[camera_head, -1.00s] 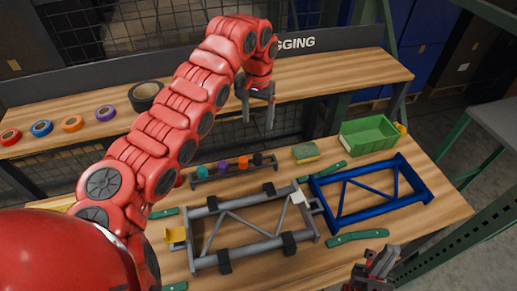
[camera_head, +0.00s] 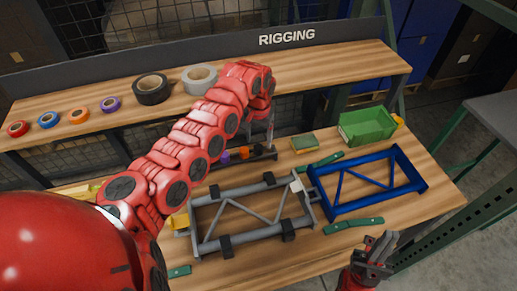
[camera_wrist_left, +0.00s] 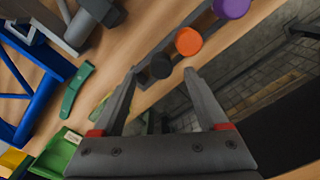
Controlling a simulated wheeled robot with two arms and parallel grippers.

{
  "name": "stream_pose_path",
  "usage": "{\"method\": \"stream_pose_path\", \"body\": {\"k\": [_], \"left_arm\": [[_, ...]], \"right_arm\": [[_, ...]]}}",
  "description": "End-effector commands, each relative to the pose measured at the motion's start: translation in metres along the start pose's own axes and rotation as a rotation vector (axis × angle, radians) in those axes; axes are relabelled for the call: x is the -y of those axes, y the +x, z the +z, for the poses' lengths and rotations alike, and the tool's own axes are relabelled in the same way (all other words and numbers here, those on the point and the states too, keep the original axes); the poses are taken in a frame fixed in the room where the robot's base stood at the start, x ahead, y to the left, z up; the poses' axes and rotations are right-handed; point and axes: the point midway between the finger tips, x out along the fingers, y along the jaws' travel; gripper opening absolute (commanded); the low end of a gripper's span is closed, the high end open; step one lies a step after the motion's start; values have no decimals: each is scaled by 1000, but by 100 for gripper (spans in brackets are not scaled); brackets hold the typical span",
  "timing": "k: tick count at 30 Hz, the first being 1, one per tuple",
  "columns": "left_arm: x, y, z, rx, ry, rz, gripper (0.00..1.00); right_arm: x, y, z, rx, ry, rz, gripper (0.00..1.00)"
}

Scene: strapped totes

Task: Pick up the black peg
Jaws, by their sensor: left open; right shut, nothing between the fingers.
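The black peg (camera_head: 260,149) stands at the right end of a dark rack (camera_head: 263,158) on the workbench, beside the orange peg (camera_head: 244,153). My left gripper (camera_head: 270,136) is open, just above and beside the black peg. In the left wrist view the black peg (camera_wrist_left: 160,66) appears between the open fingertips of my left gripper (camera_wrist_left: 162,75); I cannot tell whether they touch it. My right gripper (camera_head: 383,247) is shut and empty near the bench's front edge.
A purple peg (camera_head: 225,156) stands left of the orange one. A grey frame (camera_head: 247,189) and a blue frame (camera_head: 368,207) lie in front of the rack. A green bin (camera_head: 367,127) is at right. Tape rolls (camera_head: 152,89) line the back shelf.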

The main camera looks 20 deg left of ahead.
Motion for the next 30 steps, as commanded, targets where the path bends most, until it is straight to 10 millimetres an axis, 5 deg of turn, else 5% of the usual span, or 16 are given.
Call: {"method": "stream_pose_path", "body": {"k": [9,15,28,30], "left_arm": [[1,42,-2,4,2,-1,76],[1,45,-3,-1,1,-1,76],[2,44,-3,0,0,-1,1],[2,44,-3,0,0,-1,0]], "right_arm": [[-1,20,-3,0,0,0,0],[-1,19,-3,0,0,0,0],[-1,19,-3,0,0,0,0],[-1,19,-3,0,0,0,0]]}}
